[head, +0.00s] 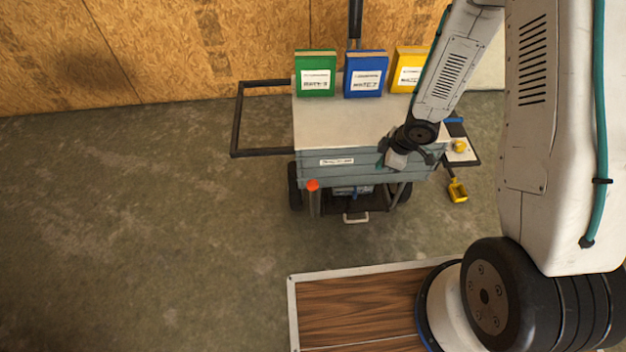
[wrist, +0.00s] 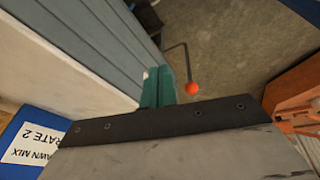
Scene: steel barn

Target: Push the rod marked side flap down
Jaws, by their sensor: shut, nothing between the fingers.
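A grey cart (head: 365,120) stands by the wooden wall, with a small white label (head: 337,162) on its slatted front. Its right side carries a small dark flap-like panel (head: 465,153) with a yellow knob; I cannot tell if this is the rod marked flap. An orange-red ball (head: 313,186) tops a post at the cart's front left. In the wrist view, an orange ball (wrist: 192,89) ends a thin bent rod (wrist: 187,62). My gripper (head: 392,160) is at the cart's front right edge. Its teal fingers (wrist: 158,88) are shut and empty, beside the slatted panel (wrist: 95,45).
Green (head: 316,73), blue (head: 365,73) and yellow (head: 410,69) boxes stand on the cart's back edge. A black frame (head: 234,120) juts out left. A yellow object (head: 457,190) hangs at right. The floor at left is clear.

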